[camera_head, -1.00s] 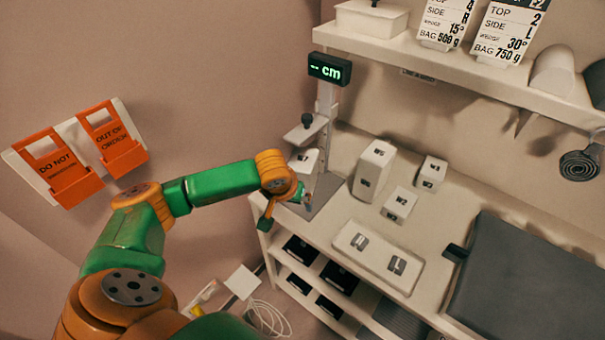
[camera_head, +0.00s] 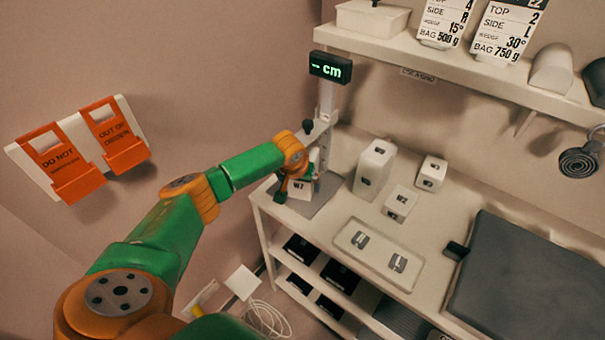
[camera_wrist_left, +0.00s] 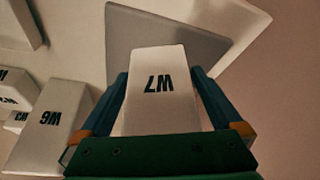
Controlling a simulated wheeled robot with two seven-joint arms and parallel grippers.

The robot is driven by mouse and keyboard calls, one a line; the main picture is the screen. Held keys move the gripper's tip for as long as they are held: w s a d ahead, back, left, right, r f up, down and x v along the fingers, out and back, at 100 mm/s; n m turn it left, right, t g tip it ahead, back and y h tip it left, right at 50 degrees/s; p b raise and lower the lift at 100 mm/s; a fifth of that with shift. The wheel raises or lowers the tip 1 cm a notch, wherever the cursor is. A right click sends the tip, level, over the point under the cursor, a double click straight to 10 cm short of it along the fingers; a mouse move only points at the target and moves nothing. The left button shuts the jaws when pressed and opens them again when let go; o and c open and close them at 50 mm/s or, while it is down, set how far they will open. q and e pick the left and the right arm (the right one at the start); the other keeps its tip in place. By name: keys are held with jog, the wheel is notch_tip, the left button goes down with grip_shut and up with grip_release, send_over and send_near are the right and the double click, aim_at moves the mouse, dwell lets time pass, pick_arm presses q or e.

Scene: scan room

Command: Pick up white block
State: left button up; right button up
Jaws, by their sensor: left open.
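A white block marked W7 (camera_head: 301,190) stands on the grey plate (camera_head: 322,200) of the measuring stand, partly hidden by my left gripper (camera_head: 296,182) in the head view. In the left wrist view the W7 block (camera_wrist_left: 160,90) lies between the two fingers of my open left gripper (camera_wrist_left: 159,74). One finger is on each side, with a small gap at the right; contact at the left is hard to tell. My right gripper is not seen.
Other white blocks stand to the right, including a tall one (camera_head: 374,170) and two smaller ones (camera_head: 400,204) (camera_head: 432,173). The stand's post and cm display (camera_head: 330,68) rise behind. A flat tray (camera_head: 378,253) and grey pad (camera_head: 525,285) lie nearer.

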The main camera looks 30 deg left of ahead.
pick_arm(q)
jog(key=shift+r, duration=0.1)
grip_shut()
jog(key=shift+w, duration=0.1)
